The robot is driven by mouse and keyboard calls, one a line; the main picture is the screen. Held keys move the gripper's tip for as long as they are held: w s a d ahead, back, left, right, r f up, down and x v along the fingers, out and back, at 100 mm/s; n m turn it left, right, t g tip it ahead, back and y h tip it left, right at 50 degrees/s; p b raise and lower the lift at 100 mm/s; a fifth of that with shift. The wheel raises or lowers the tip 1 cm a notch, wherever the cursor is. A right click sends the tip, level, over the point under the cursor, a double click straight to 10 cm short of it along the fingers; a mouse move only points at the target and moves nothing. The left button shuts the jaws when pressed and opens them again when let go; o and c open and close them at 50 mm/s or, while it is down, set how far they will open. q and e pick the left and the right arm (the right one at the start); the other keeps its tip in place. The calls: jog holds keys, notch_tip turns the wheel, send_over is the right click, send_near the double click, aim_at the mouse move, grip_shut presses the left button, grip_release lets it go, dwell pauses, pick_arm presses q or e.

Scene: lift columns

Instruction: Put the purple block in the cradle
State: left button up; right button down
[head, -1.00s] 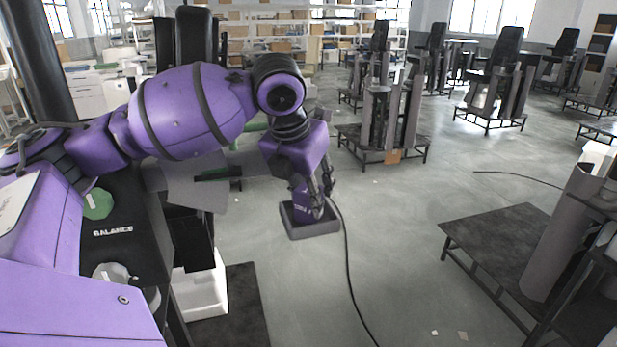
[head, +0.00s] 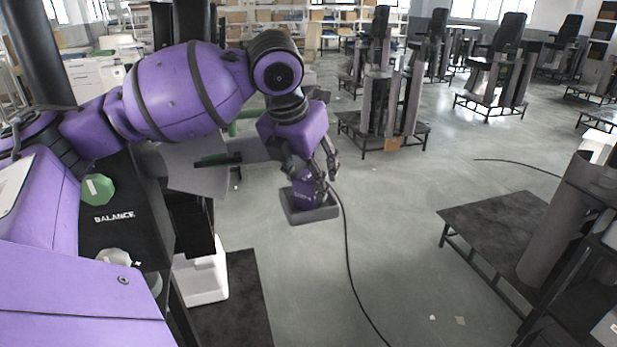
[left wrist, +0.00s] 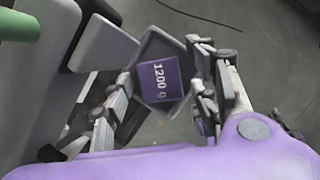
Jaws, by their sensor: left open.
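The purple block (head: 304,187) has a white marking that reads 1200 g in the left wrist view (left wrist: 158,77). It appears to sit inside the grey square cradle (head: 313,216), whose rim shows around it in the left wrist view (left wrist: 152,46). My left gripper (head: 318,178) is open just above the block. In the left wrist view its fingers (left wrist: 163,92) are spread to either side, with gaps between them and the block. Whether the block is fully down in the cradle is hard to tell. My right gripper is out of view.
A black panel marked BALANCE (head: 113,217) with a green weight (head: 98,189) is at the left. A black cable (head: 347,262) runs over the floor beside the cradle. A low dark platform (head: 490,222) stands at the right.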

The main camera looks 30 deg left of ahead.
pick_arm(q)
jog(key=v, duration=1.1)
jog(key=shift+p, duration=0.35)
